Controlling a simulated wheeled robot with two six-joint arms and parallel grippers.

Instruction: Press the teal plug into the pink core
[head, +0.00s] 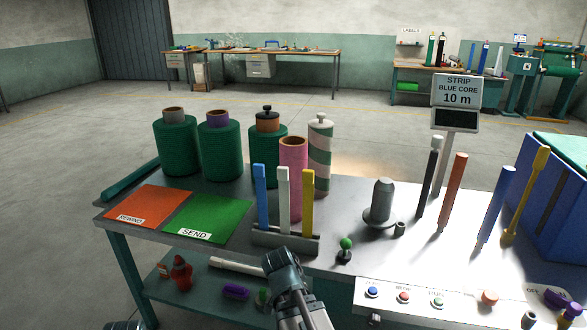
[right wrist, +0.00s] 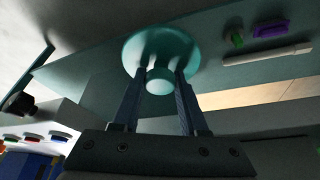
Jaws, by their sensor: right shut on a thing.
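The pink core (head: 293,178) stands upright on the table behind a rack of coloured bars; its top is uncovered. My right gripper (head: 280,262) is in front of the table's front edge in the head view, nearer than the core and apart from it. In the right wrist view, the right gripper (right wrist: 158,92) is shut on the teal plug (right wrist: 160,50), with its wide disc beyond the fingertips and its rounded stub between the fingers. The plug is hidden in the head view. My left gripper is not in view.
The rack (head: 286,240) with blue, white and yellow bars stands between my right gripper and the core. Green rolls (head: 176,147) and a striped roll (head: 320,150) stand around the core. A green-knobbed lever (head: 346,245) and grey spindle (head: 382,203) are to the right.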

